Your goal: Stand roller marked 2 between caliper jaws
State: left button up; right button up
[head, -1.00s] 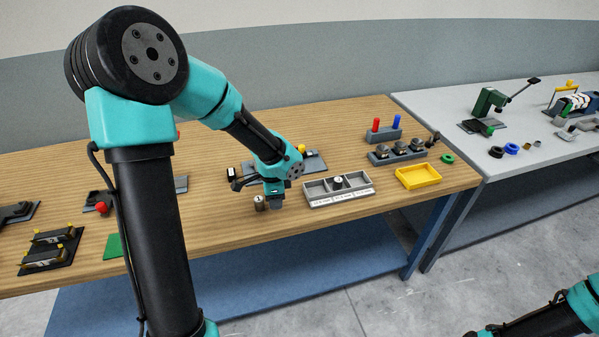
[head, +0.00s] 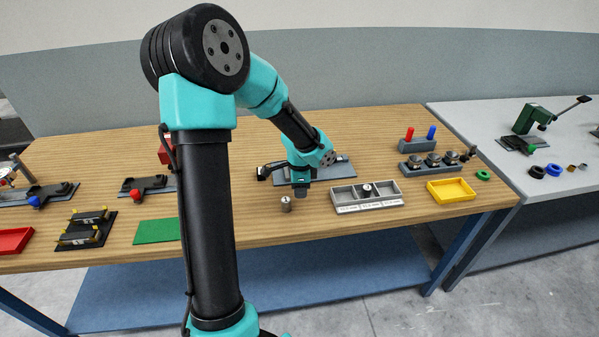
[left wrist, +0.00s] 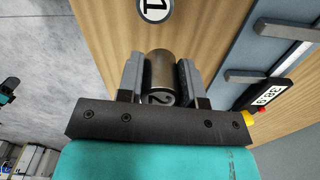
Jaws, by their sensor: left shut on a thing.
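The roller marked 2 (left wrist: 160,78) is a metal cylinder between the two fingers of my left gripper (left wrist: 158,75) in the left wrist view. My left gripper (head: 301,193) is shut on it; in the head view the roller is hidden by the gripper. The caliper (left wrist: 290,45) shows at the right of the left wrist view, with dark jaw bars and a digital display (left wrist: 268,93). In the head view its grey plate (head: 342,172) lies just behind my gripper, partly covered. No roller shows between the jaws. My right gripper is out of view.
The roller marked 1 (left wrist: 154,8) stands near my gripper; it also shows in the head view (head: 286,205). A grey three-part tray (head: 398,199) with a roller in its middle compartment lies to the right. A yellow tray (head: 452,197) and green mat (head: 156,232) lie farther off.

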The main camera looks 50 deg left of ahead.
pick_arm(q)
jog(key=w+a, duration=0.3)
jog(key=w+a+f, duration=0.1)
jog(key=w+a, duration=0.2)
jog(key=a, duration=0.1)
jog(key=w+a, duration=0.3)
jog(key=a, duration=0.1)
jog(key=shift+w+f, duration=0.15)
jog(key=shift+w, duration=0.15)
jog(key=shift+d+f, duration=0.1)
jog(key=shift+f, duration=0.05)
jog(key=shift+f, duration=1.65)
jog(key=shift+f, duration=0.1)
jog(key=o, duration=1)
